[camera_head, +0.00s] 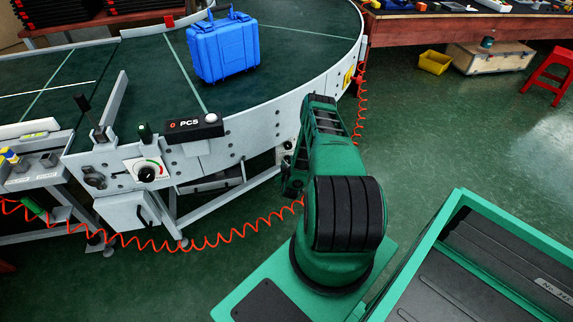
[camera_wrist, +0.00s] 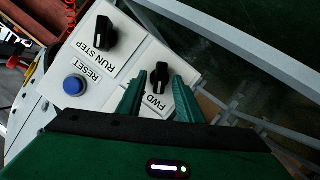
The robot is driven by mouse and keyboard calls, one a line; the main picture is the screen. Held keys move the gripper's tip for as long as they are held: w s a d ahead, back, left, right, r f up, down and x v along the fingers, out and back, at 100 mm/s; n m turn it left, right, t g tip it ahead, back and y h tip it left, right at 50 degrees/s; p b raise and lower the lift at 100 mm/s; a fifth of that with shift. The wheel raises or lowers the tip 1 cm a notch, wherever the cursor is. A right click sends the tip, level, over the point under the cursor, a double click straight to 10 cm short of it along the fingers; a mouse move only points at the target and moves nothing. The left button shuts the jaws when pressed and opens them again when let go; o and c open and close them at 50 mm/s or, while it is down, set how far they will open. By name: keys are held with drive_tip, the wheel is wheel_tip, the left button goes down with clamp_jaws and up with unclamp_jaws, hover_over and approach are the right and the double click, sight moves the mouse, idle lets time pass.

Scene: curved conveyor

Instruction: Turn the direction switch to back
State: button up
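The direction switch (camera_wrist: 158,88) is a black knob on a white panel beside the label FWD, in the wrist view. The rest of its label is hidden by my gripper. My gripper (camera_wrist: 161,98) has its two green fingers apart, one to each side of the knob. Gaps show between knob and fingertips, but how deep the fingers reach is hard to tell. In the head view my arm covers most of this panel, and my fingertips are not clear.
A second black knob (camera_wrist: 98,38) marked RUN STEP and a blue RESET button (camera_wrist: 73,85) sit on the panel. The curved conveyor (camera_head: 130,65) carries a blue case (camera_head: 224,47). An orange coiled cable (camera_head: 240,233) hangs along its front.

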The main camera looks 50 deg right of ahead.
drive_tip(key=shift+c, duration=0.4)
clamp_jaws()
drive_tip(key=shift+m, duration=0.3)
drive_tip(key=m+y, duration=0.2)
drive_tip(key=m, duration=0.1)
drive_tip(key=shift+s+d+t, duration=0.1)
drive_tip(key=shift+d+t, duration=0.1)
drive_tip(key=shift+t, duration=0.2)
drive_tip(key=shift+s+d+m+t+y, duration=0.15)
drive_tip(key=shift+m+t+y, duration=0.35)
drive_tip(key=shift+m+y, duration=0.5)
drive_tip(key=shift+d+m+t+y, duration=0.2)
drive_tip(key=shift+m+t+y, duration=0.25)
drive_tip(key=shift+m, duration=0.75)
